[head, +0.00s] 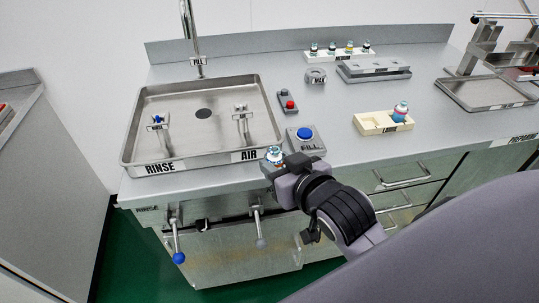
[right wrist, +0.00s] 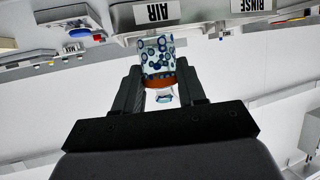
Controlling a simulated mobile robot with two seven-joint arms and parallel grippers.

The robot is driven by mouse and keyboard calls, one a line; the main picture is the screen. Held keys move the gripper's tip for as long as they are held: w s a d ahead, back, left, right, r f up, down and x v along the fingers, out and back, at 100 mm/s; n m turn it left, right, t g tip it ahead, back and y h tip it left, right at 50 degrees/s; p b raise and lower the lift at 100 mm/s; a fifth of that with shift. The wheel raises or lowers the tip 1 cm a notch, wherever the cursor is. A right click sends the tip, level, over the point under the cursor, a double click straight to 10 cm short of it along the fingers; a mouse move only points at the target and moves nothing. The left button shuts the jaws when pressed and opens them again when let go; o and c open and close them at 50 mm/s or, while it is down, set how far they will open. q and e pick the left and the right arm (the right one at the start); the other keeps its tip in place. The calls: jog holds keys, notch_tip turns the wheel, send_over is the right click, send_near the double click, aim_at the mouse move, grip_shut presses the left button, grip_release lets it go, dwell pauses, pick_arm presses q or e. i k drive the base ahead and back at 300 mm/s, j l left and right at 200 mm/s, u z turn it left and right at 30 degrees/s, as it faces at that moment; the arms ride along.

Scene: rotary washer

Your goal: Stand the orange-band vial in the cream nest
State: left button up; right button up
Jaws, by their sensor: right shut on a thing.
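In the right wrist view the orange-band vial (right wrist: 158,66) sits between the two fingers (right wrist: 160,88). Its orange band and its blue bubble-like spots show there. The cream nest (head: 372,124) lies on the counter to the right, apart from the gripper. Another vial (head: 400,111) with blue contents stands in its right part; the left part looks empty. My left gripper is not in view.
A blue FILL button (head: 305,133) is on the counter just behind the held vial. The sink tray (head: 140,125) with RINSE and AIR labels is to the left. A grey rack (head: 373,70) and a row of small vials (head: 340,55) stand at the back.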

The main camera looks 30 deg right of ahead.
aim_at(369, 126)
jog(key=z, duration=0.4)
jog(key=l+z, duration=0.1)
jog(key=z, duration=0.25)
jog(key=l+z, duration=0.1)
jog(key=z, duration=0.3)
jog(key=l+z, duration=0.1)
jog(key=z, duration=0.3)
jog(key=i+l+u, duration=0.1)
jog(key=i+u, duration=0.25)
jog(key=i+l+u, duration=0.1)
jog(key=u, duration=0.3)
jog(key=i+l+u, duration=0.35)
jog(key=k+j, duration=0.1)
